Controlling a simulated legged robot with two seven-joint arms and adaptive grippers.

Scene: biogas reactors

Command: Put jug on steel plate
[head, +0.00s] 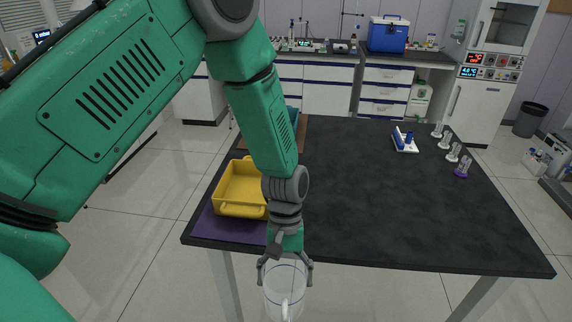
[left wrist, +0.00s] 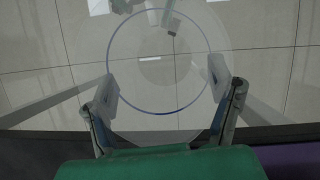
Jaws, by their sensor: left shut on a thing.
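A clear glass jug (head: 275,300) hangs in my left gripper (head: 286,281) in front of the table's near edge, over the floor. Its handle faces toward the camera. The fingers are shut on it from both sides. In the left wrist view the jug's round body with a blue ring (left wrist: 160,112) lies between the two fingers (left wrist: 160,92). The jug looks empty and roughly upright. I cannot make out a steel plate in either view. My right gripper is not in view.
The black table (head: 370,200) carries a yellow tray (head: 240,188) on a purple mat (head: 222,229) at left. A white rack (head: 404,141) and several small clear vessels with bases (head: 462,166) stand at right. The table's middle and front right are clear.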

